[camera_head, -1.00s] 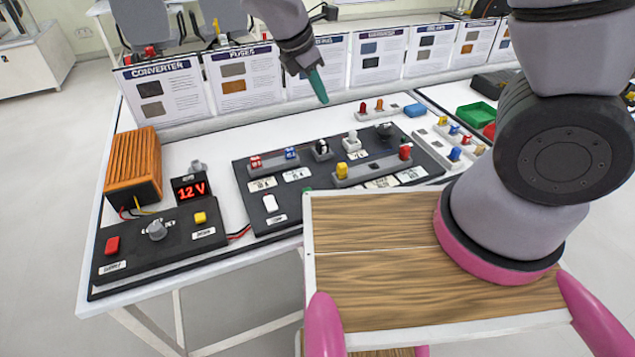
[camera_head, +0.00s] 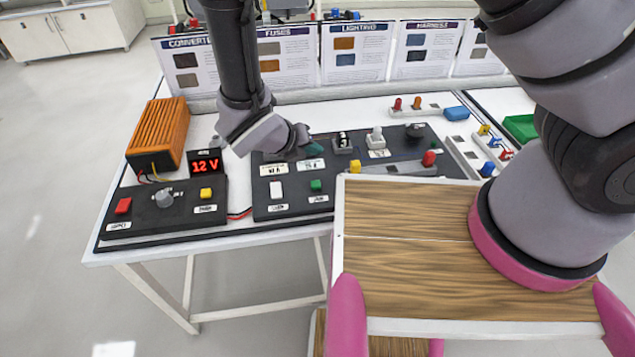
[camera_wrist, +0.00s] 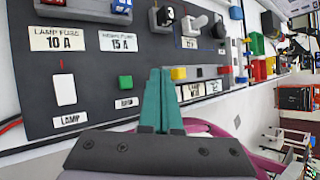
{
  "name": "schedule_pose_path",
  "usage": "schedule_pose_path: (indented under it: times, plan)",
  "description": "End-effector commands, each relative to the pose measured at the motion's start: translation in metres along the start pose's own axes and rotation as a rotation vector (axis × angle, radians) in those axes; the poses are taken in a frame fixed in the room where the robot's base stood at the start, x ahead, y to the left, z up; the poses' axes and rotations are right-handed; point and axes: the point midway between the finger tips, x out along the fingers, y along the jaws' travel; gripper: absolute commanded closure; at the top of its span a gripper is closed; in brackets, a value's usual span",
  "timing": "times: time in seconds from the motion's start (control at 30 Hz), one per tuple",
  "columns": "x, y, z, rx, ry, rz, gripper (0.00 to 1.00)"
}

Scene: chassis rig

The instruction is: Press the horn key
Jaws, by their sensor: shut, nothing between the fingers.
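The horn key is the small green key (camera_head: 315,185) on the black panel (camera_head: 262,207), right of the white lamp key (camera_head: 276,189). In the wrist view the green key (camera_wrist: 126,82) stands left of my fingers, with a small label below it. My gripper (camera_head: 314,149) has teal fingers, shut and empty. In the head view it hangs over the panel, behind the key, near the 15 A label. In the wrist view my gripper (camera_wrist: 160,72) points up the picture, and a gap shows between it and the green key. Its height above the panel is hard to tell.
A yellow key (camera_wrist: 179,73) is close right of my fingers in the wrist view. Fuses and a toggle switch (camera_head: 376,138) stand up behind. A supply panel with a red key (camera_head: 123,206), a 12 V display (camera_head: 206,164) and an orange converter (camera_head: 158,132) are to the left.

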Motion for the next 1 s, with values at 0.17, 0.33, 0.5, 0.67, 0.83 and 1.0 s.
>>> schedule_pose_path:
  times: [0.17, 0.33, 0.5, 0.67, 0.83, 1.0]
  plan:
    - [0.001, 0.001, -0.001, 0.001, 0.001, -0.001, 1.0]
    - [0.01, 0.007, -0.007, 0.001, 0.001, -0.002, 1.0]
    - [0.027, 0.019, -0.02, 0.0, 0.001, -0.004, 1.0]
    - [0.043, 0.03, -0.031, 0.0, 0.001, -0.003, 1.0]
    - [0.055, 0.039, -0.039, 0.002, 0.001, -0.002, 1.0]
    - [0.061, 0.043, -0.044, 0.004, 0.002, -0.002, 1.0]
